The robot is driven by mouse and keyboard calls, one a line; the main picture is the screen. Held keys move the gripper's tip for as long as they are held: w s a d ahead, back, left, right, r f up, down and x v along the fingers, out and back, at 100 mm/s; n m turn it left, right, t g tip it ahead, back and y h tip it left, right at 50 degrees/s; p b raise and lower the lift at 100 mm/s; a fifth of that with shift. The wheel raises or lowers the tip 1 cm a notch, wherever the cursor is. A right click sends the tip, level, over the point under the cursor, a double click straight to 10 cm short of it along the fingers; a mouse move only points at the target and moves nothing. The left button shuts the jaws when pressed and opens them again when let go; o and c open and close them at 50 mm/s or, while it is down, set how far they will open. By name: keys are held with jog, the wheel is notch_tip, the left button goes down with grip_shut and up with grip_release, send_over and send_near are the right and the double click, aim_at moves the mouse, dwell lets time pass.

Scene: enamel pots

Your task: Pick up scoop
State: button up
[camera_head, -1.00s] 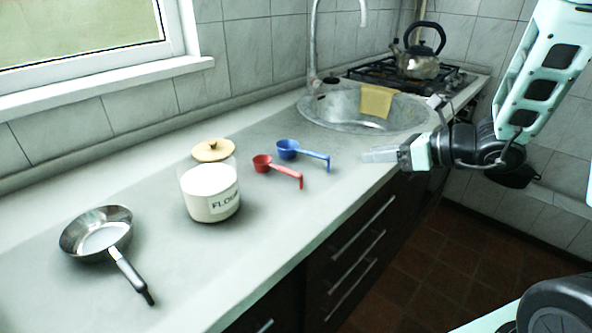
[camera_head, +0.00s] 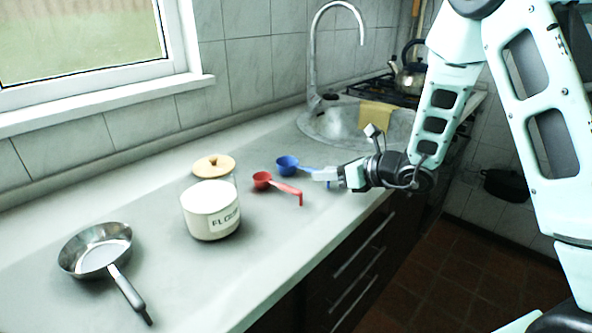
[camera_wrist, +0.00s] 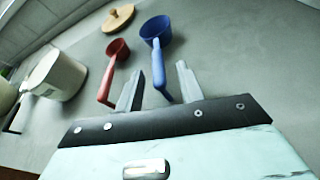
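Two scoops lie on the counter. The blue scoop (camera_head: 287,166) lies nearer the sink, and the red scoop (camera_head: 263,180) lies beside it to the left, its handle pointing toward the front edge. My gripper (camera_head: 322,175) is at the handle end of the blue scoop and covers part of that handle. In the wrist view my gripper (camera_wrist: 156,84) is open, with the handle of the blue scoop (camera_wrist: 157,30) between its fingers. The red scoop (camera_wrist: 117,49) lies outside the left finger. I cannot tell whether the fingers touch either handle.
A white flour pot (camera_head: 211,212) stands left of the scoops, with a wooden lid (camera_head: 213,165) behind it. A steel pan (camera_head: 95,250) is at the far left. The sink (camera_head: 325,125) with a yellow cloth (camera_head: 376,115) is behind my gripper. A kettle (camera_head: 412,75) stands beyond.

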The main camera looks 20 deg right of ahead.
jog(key=x, duration=0.4)
jog(key=shift+a, duration=0.1)
grip_shut()
notch_tip(320, 180, up, 10)
jog(key=shift+f+p, duration=0.1)
jog(key=shift+p, duration=0.3)
